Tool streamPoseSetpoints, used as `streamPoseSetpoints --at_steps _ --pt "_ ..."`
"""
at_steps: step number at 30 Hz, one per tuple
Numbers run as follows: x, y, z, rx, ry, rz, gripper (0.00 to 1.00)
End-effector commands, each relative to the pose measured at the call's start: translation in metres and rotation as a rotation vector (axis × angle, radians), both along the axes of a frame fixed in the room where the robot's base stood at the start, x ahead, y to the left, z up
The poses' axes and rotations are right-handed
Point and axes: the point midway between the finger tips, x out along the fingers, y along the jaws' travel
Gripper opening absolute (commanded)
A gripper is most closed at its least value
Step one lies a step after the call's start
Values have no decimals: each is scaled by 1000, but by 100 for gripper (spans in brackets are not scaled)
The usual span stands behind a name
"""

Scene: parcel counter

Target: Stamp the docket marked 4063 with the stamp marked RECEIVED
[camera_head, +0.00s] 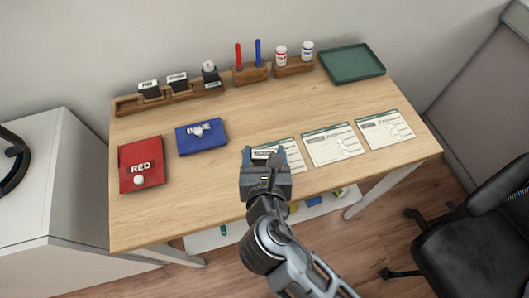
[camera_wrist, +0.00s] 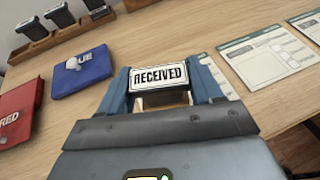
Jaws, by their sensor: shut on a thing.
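My gripper (camera_head: 263,158) is shut on a stamp with a white label (camera_head: 262,154), at the table's near side. In the wrist view the label of the stamp (camera_wrist: 159,75) reads RECEIVED, between my two blue-grey fingers. Three dockets lie in a row: a left one (camera_head: 287,148), partly hidden behind my gripper, a middle one (camera_head: 333,146) and a right one (camera_head: 385,130). Their numbers are too small to read. The stamp is at the left docket's left end; I cannot tell whether it touches the paper.
A red pad (camera_head: 140,178) marked RED and a blue pad (camera_head: 200,137) lie at left. A wooden rack (camera_head: 127,107) holds more stamps at the back. Pens, two bottles and a green tray (camera_head: 352,63) stand along the back. The table's middle is clear.

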Motion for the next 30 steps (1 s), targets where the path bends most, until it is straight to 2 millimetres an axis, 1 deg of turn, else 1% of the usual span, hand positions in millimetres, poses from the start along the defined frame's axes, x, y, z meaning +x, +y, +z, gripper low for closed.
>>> streamPoseSetpoints --at_steps 1,16,30 --pt "0 0 8 0 0 0 0" --pt "0 0 38 0 -1 0 0" --pt "0 0 39 0 -2 0 0"
